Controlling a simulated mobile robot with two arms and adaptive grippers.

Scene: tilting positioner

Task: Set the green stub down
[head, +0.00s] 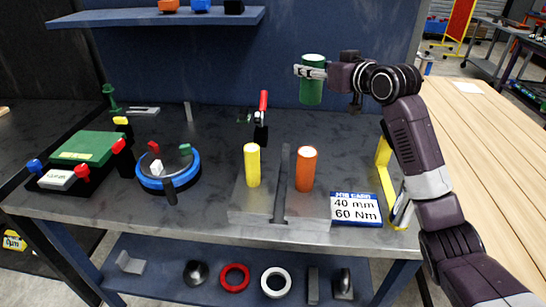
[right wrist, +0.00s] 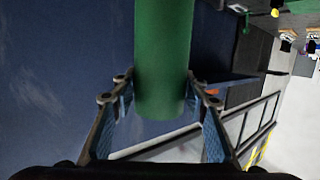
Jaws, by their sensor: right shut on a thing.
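The green stub (head: 311,91) is a green cylinder with a pale top, held upright in the air above the back of the dark bench (head: 350,130). My right gripper (head: 312,72) is shut on it near its upper part. In the right wrist view the green stub (right wrist: 163,60) stands between the two fingers of my right gripper (right wrist: 163,105). My left gripper is not in view.
A yellow cylinder (head: 252,166) and an orange cylinder (head: 305,170) stand on a grey block at the front. A blue ring fixture (head: 168,183), a green-topped unit (head: 88,148), a red-handled clamp (head: 263,105) and a label sign (head: 356,208) stand around. A blue shelf (head: 150,17) hangs behind.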

